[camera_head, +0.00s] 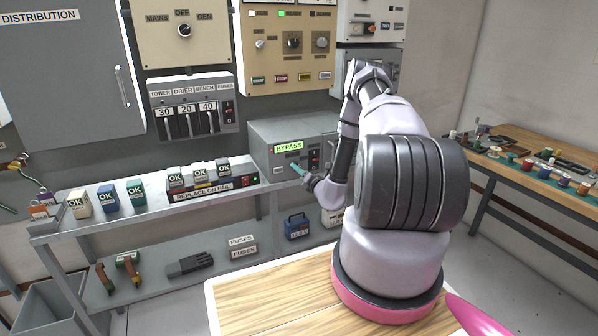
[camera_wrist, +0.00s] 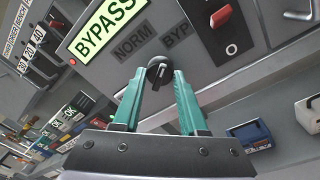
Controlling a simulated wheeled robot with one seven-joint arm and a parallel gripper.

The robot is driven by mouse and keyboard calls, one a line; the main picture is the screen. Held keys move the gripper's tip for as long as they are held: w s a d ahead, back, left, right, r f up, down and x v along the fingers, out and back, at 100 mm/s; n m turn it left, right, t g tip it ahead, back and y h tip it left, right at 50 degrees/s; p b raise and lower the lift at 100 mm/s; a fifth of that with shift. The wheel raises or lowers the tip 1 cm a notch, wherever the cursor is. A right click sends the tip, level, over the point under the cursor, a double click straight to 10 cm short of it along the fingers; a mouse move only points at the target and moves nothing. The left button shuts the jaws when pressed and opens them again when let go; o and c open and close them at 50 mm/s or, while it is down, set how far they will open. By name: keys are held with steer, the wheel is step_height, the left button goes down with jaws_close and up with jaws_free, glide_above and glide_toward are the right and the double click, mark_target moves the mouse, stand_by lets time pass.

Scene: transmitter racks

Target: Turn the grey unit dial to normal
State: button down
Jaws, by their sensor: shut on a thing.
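The grey unit (camera_head: 268,138) stands on the bench shelf under the panels, with a lit green BYPASS sign (camera_head: 289,146) on its front. In the wrist view its black dial (camera_wrist: 158,70) sits below the NORM and BYP labels (camera_wrist: 150,40). My gripper (camera_head: 298,168) reaches the unit's front from the right. In the wrist view its two green fingers (camera_wrist: 160,84) are shut on the dial, one on each side. The fingers and arm hide the dial in the head view. I cannot clearly tell which label the dial points to.
A red-and-black rocker switch (camera_wrist: 226,32) is close to the right finger. Several OK-marked blocks (camera_head: 136,192) and a REPLACE ON FAIL tray (camera_head: 214,189) stand left of the unit. A blue box (camera_head: 297,227) sits on the lower shelf. A wooden table (camera_head: 540,165) stands at right.

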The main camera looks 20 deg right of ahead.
steer(key=n, duration=1)
steer(key=shift+n+g+h, duration=0.3)
steer(key=shift+h, duration=0.1)
stand_by(0.4)
steer(key=shift+c, duration=2.2)
jaws_free()
steer(key=shift+s, duration=0.15)
steer(key=s+d, duration=0.1)
steer(key=s, duration=0.9)
steer(key=shift+s+r, duration=0.25)
steer(key=shift+r, duration=0.15)
